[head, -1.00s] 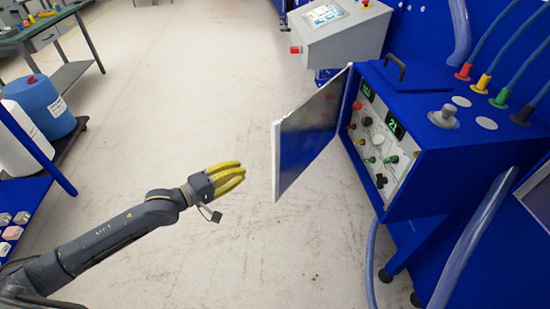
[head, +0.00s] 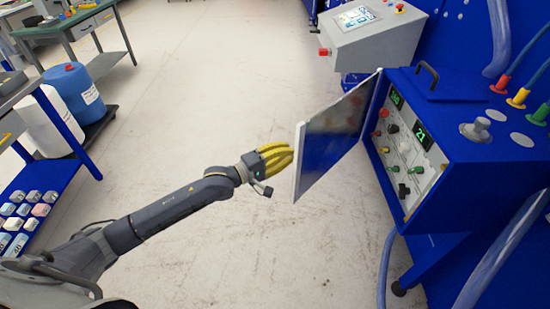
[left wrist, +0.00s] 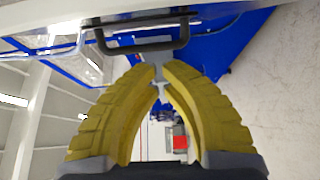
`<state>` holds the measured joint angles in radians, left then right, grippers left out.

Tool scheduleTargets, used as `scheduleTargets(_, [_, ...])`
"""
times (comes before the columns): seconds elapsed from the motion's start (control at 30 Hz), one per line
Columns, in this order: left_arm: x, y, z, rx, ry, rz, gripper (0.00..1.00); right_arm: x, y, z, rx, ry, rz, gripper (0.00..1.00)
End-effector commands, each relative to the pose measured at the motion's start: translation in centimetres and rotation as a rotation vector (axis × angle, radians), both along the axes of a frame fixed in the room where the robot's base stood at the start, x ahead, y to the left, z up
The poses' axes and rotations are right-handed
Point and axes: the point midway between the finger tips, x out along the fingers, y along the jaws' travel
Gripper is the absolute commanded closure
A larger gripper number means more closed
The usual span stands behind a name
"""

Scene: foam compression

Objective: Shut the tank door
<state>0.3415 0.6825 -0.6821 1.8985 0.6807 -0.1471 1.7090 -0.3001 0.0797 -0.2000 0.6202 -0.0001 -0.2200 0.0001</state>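The tank door (head: 333,140) is a flat panel with a pale frame and a dark blue, mirror-like face. It stands open, swung out to the left from the blue tank cabinet (head: 455,85). The control panel (head: 405,150) behind it is uncovered. My left gripper (head: 290,157) has yellow fingers and is at the door's free left edge; whether it touches the edge cannot be told. In the left wrist view its fingertips (left wrist: 161,70) come almost together with nothing clearly held between them. My right gripper is not in view.
A grey console (head: 370,40) with a red button stands behind the door. A hose (head: 385,265) hangs by the cabinet. The floor (head: 230,75) between is clear. A dark handle (left wrist: 140,45) crosses the wrist view.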

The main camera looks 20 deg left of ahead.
Motion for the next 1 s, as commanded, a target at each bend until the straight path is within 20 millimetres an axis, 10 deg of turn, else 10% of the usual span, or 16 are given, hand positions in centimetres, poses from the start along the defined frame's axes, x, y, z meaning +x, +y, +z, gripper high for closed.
scheduleTargets(1.0, [-2.2, -3.8, 0.0, -0.001, 0.001, 0.001, 1.00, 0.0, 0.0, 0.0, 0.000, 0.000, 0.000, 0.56])
